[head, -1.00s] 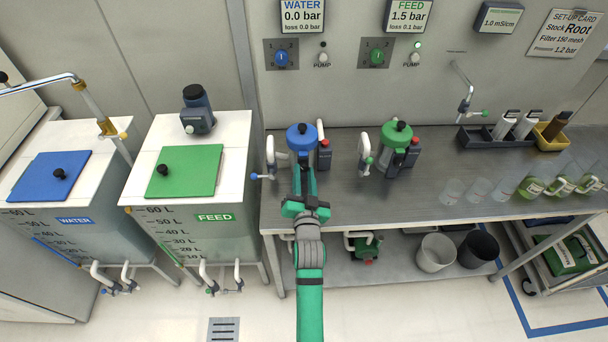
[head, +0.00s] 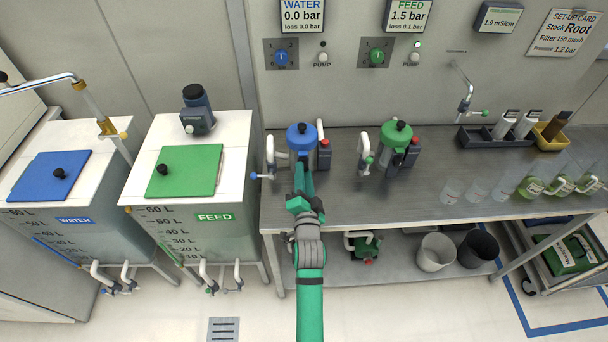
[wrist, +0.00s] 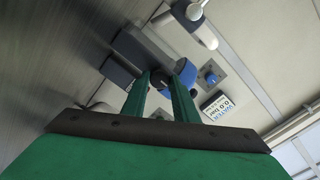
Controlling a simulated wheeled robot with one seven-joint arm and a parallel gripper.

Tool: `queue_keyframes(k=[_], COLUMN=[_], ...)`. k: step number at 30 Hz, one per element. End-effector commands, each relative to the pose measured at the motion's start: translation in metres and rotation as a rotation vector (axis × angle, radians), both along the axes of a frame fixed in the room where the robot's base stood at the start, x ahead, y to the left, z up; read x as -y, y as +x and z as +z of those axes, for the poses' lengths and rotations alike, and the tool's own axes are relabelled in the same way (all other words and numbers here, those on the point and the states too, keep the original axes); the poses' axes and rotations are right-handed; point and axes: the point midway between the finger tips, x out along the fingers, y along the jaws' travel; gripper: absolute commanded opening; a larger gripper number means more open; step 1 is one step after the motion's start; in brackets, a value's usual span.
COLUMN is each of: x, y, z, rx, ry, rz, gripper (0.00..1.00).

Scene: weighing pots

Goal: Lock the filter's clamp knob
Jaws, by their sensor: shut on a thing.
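The blue-capped filter (head: 301,136) stands upright on the steel bench, in front of my arm in the head view. Its clamp knob is hidden there behind my gripper (head: 301,172). In the wrist view a small black knob (wrist: 160,80) sits between the tips of my two green fingers, beside the blue cap (wrist: 186,70). My gripper is shut on this knob. I cannot tell from the knob's face whether it is locked.
A green-capped filter (head: 397,136) stands to the right with its pipes. A pipe with a blue-handled valve (head: 270,156) is close on the left. The FEED tank (head: 205,228) is left of the bench.

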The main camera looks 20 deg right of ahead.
Motion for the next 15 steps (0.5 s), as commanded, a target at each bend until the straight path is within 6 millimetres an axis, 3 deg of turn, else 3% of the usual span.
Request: queue_keyframes(k=[11, 12, 14, 15], x=[0.0026, 0.0026, 0.0023, 0.0021], y=[-0.0012, -0.0011, -0.0010, -0.0008], z=[-0.0005, -0.0004, -0.0004, -0.0005], rx=[0.000, 0.000, 0.000, 0.000], ry=[0.004, 0.004, 0.004, 0.004], rz=[-0.004, -0.004, -0.004, -0.003], gripper=[0.04, 0.31, 0.45, 0.45])
